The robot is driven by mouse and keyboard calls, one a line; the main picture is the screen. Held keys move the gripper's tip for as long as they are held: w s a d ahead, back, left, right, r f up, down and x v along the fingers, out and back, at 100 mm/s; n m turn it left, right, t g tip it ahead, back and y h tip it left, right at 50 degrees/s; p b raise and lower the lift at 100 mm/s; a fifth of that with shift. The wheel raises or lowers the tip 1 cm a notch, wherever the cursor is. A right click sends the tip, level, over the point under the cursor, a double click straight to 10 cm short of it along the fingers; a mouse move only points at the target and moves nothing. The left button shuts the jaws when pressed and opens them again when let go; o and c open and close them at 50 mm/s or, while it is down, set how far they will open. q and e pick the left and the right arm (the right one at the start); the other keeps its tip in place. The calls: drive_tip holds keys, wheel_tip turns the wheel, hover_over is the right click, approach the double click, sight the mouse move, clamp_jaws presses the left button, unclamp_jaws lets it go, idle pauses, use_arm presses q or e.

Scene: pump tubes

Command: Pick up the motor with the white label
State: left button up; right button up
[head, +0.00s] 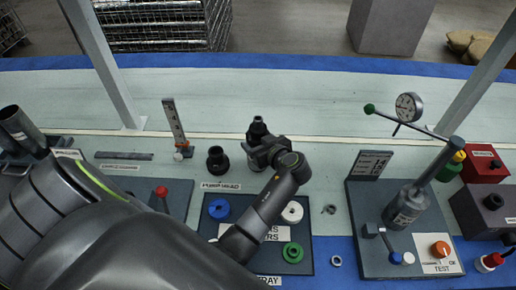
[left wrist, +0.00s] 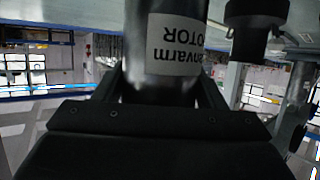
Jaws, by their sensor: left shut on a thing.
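The motor (head: 258,127) is a dark cylinder with a narrower black top, standing upright near the middle of the table in the head view. In the left wrist view the motor (left wrist: 165,85) fills the middle, and its white label (left wrist: 178,45) shows upside down, with "MOTOR" partly readable. My left gripper (head: 262,150) is shut on the motor, one finger on each side of it. My right gripper is not in view.
A black pump head (head: 217,160) stands close left of the motor. A dark tray (head: 215,228) with blue, white and green rings lies under my left arm. A test stand (head: 409,205) with a dial gauge is at right. The table behind the motor is clear.

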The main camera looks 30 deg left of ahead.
use_arm(q)
clamp_jaws()
drive_tip(key=shift+w+a+r, duration=0.1)
drive_tip(key=shift+w+r, duration=0.1)
drive_tip(key=shift+r, duration=0.1)
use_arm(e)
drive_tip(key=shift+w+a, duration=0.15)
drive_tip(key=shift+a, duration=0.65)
